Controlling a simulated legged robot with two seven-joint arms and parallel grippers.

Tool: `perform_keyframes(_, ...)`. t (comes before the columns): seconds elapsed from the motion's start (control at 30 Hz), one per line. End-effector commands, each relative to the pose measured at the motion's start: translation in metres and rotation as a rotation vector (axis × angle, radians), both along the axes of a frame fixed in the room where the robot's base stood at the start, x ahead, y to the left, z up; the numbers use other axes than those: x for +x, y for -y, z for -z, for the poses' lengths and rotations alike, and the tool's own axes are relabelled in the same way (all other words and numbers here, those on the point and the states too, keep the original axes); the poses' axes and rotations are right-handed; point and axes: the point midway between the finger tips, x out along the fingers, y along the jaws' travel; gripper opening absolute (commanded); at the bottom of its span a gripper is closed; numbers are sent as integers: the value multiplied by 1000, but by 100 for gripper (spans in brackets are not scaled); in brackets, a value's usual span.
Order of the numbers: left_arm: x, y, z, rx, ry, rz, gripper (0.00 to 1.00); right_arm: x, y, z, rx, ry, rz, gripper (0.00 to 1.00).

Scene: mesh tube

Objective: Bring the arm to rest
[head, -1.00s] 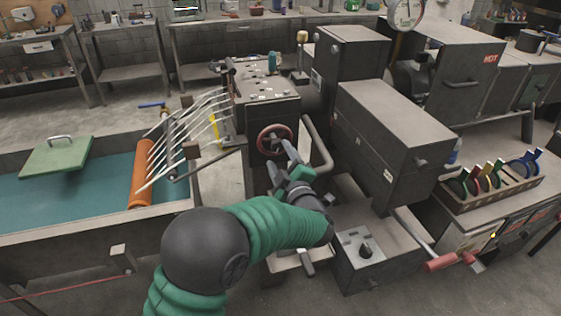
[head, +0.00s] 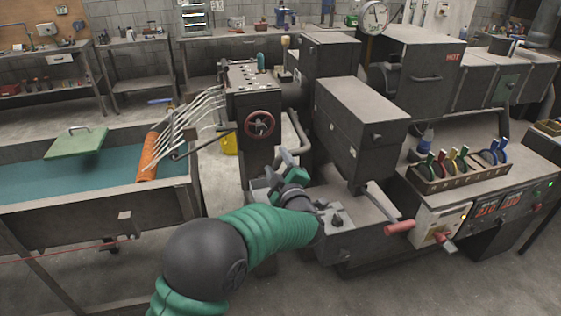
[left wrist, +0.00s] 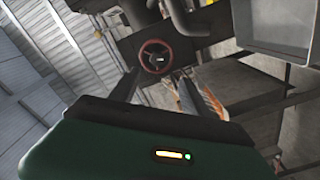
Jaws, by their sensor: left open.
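My left arm, green and black, reaches in from the bottom of the head view. Its gripper (head: 268,182) is in front of the machine's column, below the red handwheel (head: 259,124). In the left wrist view the two dark fingers (left wrist: 155,90) stand apart with nothing between them. The handwheel (left wrist: 155,57) shows beyond the fingertips, apart from them. My right gripper is in neither view.
A water trough (head: 95,202) with an orange roller (head: 149,157) and a green lid (head: 76,144) is at left. Dark machine boxes (head: 358,130) stand right of the gripper.

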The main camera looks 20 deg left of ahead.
Motion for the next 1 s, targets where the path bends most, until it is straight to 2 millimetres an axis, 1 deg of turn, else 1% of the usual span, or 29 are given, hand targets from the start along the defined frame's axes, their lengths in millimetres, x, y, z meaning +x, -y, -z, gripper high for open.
perform_keyframes(0.17,-1,3,-3,7,-18,26,55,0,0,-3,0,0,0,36)
perform_keyframes(0.27,-5,17,-4,58,-134,164,55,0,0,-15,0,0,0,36)
perform_keyframes(0.33,-22,34,7,128,-301,336,55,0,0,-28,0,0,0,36)
perform_keyframes(0.37,-37,41,17,163,-394,419,55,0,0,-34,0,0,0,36)
perform_keyframes(0.4,-65,49,33,214,-533,533,55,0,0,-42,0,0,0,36)
perform_keyframes(0.47,-115,54,61,280,-734,682,55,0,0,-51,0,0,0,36)
perform_keyframes(0.5,-149,54,78,315,-853,762,55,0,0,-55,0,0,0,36)
perform_keyframes(0.57,-199,50,98,357,-1016,865,55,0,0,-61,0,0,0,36)
perform_keyframes(0.6,-231,46,109,378,-1114,921,55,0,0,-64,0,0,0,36)
perform_keyframes(0.7,-296,34,126,415,-1308,1026,55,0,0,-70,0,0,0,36)
perform_keyframes(0.8,-336,25,133,432,-1423,1085,55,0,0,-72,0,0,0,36)
perform_keyframes(0.83,-343,24,135,434,-1442,1094,55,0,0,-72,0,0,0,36)
perform_keyframes(0.9,-351,22,136,438,-1467,1107,55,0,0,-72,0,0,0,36)
perform_keyframes(1.0,-352,21,138,438,-1471,1109,55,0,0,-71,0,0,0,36)
